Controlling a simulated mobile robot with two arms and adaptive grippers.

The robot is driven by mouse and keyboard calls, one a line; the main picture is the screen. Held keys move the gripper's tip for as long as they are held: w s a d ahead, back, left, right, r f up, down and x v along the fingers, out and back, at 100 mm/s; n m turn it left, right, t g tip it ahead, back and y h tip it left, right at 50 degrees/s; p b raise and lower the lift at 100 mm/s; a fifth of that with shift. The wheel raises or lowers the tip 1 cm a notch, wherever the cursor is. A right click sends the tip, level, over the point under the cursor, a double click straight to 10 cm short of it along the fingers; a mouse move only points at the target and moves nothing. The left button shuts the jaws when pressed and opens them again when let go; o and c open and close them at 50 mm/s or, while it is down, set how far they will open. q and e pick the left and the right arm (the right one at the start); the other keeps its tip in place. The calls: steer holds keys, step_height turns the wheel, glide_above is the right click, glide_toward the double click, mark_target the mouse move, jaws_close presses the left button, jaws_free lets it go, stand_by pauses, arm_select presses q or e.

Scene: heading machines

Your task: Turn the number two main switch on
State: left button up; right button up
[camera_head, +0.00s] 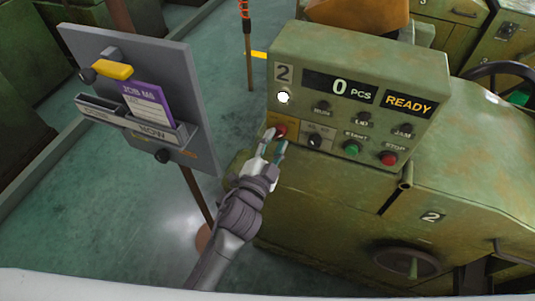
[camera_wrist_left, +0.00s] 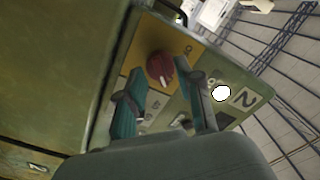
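The number two machine's control panel (camera_head: 350,95) carries a "2" plate, a counter reading 0 PCS and a READY display. At its lower left a red rotary switch (camera_head: 280,130) sits on a yellow plate, partly hidden by my gripper in the head view. The red switch also shows in the left wrist view (camera_wrist_left: 159,68), just beyond the fingertips. My left gripper (camera_head: 271,151) is open in front of the switch, its teal-padded fingers (camera_wrist_left: 165,92) apart with nothing between them. I cannot tell whether a finger touches the switch. My right gripper is not in view.
A black knob (camera_head: 315,141), a green button (camera_head: 351,148) and a red STOP button (camera_head: 388,158) lie right of the switch. A white lamp (camera_head: 283,97) glows above. A grey board (camera_head: 145,100) with a purple job card stands left of my arm.

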arm_select(q)
steer(key=v, duration=1.1)
steer(key=shift+s, duration=0.2)
steer(key=s+a+f+n+g+y+b, duration=0.1)
steer(key=s+a+f+g, duration=0.15)
steer(key=f, duration=1.05)
steer(key=s+a+f+n+g+y+b, duration=0.1)
steer(key=s+a+f+n+g, duration=0.15)
steer(key=f, duration=1.05)
steer(key=s+a+f+n+g+y+b, duration=0.1)
steer(key=s+f+g, duration=0.2)
steer(key=f, duration=0.9)
steer(key=s+a+f+n+g+y+b, duration=0.1)
steer(key=s+a+f+n+g, duration=0.1)
steer(key=s+a+f, duration=0.2)
steer(key=s+a+f+n+g+b, duration=0.1)
steer(key=s+a+f+n+g, duration=0.1)
steer(key=s+a+f, duration=0.3)
steer(key=s+a+f+n+g+y, duration=0.1)
steer(key=s+a+f+g, duration=0.3)
steer(key=s+f, duration=0.7)
steer(key=s+n, duration=0.1)
steer(key=s, duration=0.4)
steer(key=shift+a+f+y+b, duration=0.25)
steer(key=shift+f+y+b, duration=0.05)
steer(key=shift+b, duration=0.1)
